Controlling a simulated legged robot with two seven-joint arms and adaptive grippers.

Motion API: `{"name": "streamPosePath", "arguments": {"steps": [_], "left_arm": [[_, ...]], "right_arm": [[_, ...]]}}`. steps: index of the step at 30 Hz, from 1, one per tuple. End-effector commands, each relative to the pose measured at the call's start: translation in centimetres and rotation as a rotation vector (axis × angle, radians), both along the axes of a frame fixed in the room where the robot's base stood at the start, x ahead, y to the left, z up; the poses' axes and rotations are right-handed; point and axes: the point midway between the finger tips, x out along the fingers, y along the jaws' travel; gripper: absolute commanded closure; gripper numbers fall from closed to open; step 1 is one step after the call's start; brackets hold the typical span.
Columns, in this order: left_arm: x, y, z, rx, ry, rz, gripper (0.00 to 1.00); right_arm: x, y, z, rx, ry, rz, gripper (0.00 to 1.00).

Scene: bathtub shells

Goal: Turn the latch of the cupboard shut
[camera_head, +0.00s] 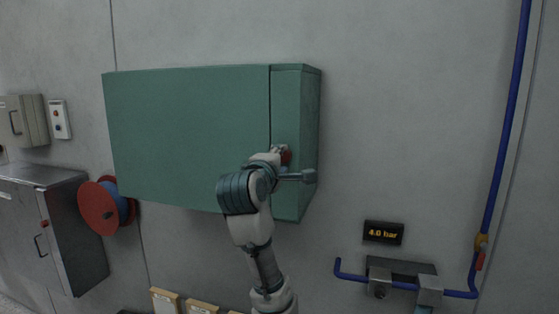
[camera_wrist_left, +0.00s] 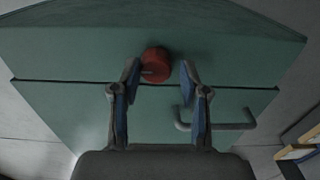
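A green cupboard (camera_head: 190,130) hangs on the grey wall, and its door is closed or nearly so. A red latch (camera_head: 286,157) sits on the front right, mostly hidden behind my left gripper (camera_head: 280,151). In the left wrist view the latch is a red round knob (camera_wrist_left: 156,62) above the door seam. My left gripper (camera_wrist_left: 160,70) is open there, with one blue-padded finger on each side of the latch, the left finger nearer. I cannot tell whether either touches it. A bar handle (camera_wrist_left: 215,125) is on the door panel below. My right gripper is not in view.
A red hose reel (camera_head: 98,208) and a grey metal cabinet (camera_head: 50,230) are at the left. Blue pipe (camera_head: 507,130) and a "4.0 bar" display (camera_head: 383,232) are at the right.

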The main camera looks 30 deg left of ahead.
Motion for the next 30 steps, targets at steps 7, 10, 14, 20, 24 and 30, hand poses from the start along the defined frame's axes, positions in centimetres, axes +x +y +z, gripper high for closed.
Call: {"name": "streamPosePath", "arguments": {"steps": [7, 10, 14, 20, 24, 30], "left_arm": [[-0.2, 0.0, 0.2, 0.001, -0.006, 0.001, 0.40], [-0.4, 0.0, 0.4, 0.002, -0.009, 0.001, 0.40], [-1.6, -0.3, 0.4, 0.003, -0.012, 0.002, 0.40], [-5.5, -1.3, 0.3, 0.002, -0.011, 0.001, 0.40], [-8.4, -2.0, 0.2, 0.001, -0.009, 0.000, 0.40], [-10.9, -2.6, 0.1, 0.001, -0.005, 0.001, 0.40]], "right_arm": [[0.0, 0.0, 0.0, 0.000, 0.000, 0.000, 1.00], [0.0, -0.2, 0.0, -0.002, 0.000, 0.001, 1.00], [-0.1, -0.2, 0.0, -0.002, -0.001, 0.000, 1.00], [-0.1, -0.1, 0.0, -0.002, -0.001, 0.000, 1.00], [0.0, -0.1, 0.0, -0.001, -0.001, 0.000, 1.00], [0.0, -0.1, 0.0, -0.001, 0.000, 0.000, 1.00]]}}
